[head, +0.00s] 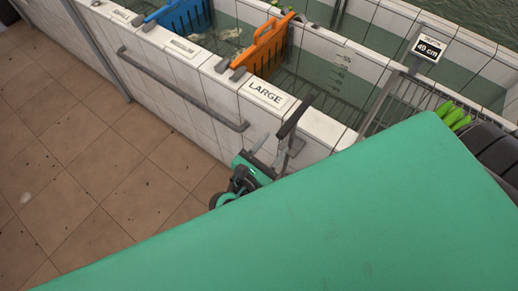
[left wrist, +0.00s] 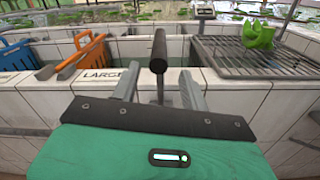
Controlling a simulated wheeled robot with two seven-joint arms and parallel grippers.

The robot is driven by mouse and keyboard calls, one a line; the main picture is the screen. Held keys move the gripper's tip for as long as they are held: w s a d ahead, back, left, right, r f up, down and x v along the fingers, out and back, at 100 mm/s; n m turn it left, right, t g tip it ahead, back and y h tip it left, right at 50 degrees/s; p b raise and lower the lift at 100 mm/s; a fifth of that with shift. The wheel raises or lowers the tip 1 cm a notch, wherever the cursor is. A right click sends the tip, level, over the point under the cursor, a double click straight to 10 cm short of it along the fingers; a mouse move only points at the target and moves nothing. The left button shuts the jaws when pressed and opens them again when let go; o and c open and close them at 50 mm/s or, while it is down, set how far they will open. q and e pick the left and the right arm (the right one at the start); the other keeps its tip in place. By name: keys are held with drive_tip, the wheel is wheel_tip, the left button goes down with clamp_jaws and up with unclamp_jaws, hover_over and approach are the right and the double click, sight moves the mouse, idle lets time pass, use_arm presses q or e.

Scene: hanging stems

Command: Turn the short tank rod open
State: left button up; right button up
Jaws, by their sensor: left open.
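The short tank rod shows as a dark bar (head: 295,115) on a grey mount at the tank wall, right of the LARGE label. In the left wrist view the dark bar (left wrist: 159,48) points away from me, its round near end above a thin grey post. My left gripper (head: 277,143) is open and empty at the wall's near side, just below the bar. In the left wrist view its two grey fingers (left wrist: 159,85) stand either side of the post, with gaps visible. Whether a finger touches it is unclear. My right gripper is not in view.
A white tiled tank wall (head: 318,128) carries a LARGE label (head: 266,92) and a long grey rail (head: 180,90). An orange slotted divider (head: 264,48) and a blue one (head: 182,18) stand left. A wire rack (left wrist: 250,58) holds a bright green object (left wrist: 258,36). Floor at left is clear.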

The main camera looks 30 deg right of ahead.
use_arm(q)
drive_tip(key=b+v, duration=0.1)
drive_tip(key=v, duration=0.5)
drive_tip(key=shift+a, duration=0.25)
drive_tip(key=shift+s, duration=0.15)
